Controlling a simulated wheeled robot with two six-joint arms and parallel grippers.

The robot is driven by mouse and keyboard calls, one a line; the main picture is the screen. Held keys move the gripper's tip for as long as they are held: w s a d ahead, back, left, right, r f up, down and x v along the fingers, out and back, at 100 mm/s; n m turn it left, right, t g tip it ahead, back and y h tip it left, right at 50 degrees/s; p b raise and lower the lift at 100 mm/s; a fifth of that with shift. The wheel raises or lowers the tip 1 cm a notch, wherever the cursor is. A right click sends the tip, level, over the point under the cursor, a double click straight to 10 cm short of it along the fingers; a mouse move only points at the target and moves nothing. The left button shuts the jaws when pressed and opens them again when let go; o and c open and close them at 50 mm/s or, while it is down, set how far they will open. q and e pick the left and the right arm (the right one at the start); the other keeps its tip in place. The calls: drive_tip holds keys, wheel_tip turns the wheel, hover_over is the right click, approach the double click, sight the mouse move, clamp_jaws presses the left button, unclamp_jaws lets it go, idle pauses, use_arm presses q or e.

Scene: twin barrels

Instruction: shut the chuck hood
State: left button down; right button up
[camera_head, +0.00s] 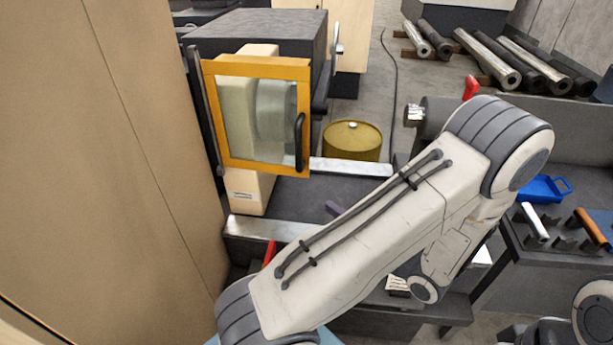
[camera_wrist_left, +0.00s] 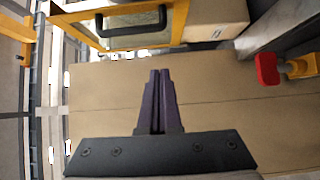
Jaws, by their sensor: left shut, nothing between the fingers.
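The chuck hood (camera_head: 222,68) is a yellow-orange frame with a clear window, standing upright before the pale headstock. A dark bar runs along its left edge and a black handle (camera_head: 300,142) is on its right side. A grey round chuck (camera_head: 276,110) shows through the window. In the left wrist view, the hood's yellow frame (camera_wrist_left: 178,22) and black handle (camera_wrist_left: 132,22) are at the top, apart from the fingertips. My left gripper (camera_wrist_left: 159,76) has purple fingers, shut and empty.
A tan panel (camera_head: 130,150) fills the left side. A yellow drum (camera_head: 352,141) stands behind the machine bed. A red knob (camera_wrist_left: 267,69) shows right of the fingers in the left wrist view.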

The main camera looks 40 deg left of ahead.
use_arm(q)
drive_tip(key=w+a+p, duration=0.3)
drive_tip(key=a+p, duration=0.2)
drive_tip(key=a, duration=0.7)
drive_tip(key=shift+w+a, duration=0.15)
drive_tip(key=shift+a, duration=0.1)
drive_tip(key=w, duration=0.1)
drive_tip(key=w+a, duration=0.1)
drive_tip(key=w, duration=0.1)
drive_tip(key=shift+s+d, duration=0.1)
drive_tip(key=shift+s, duration=0.05)
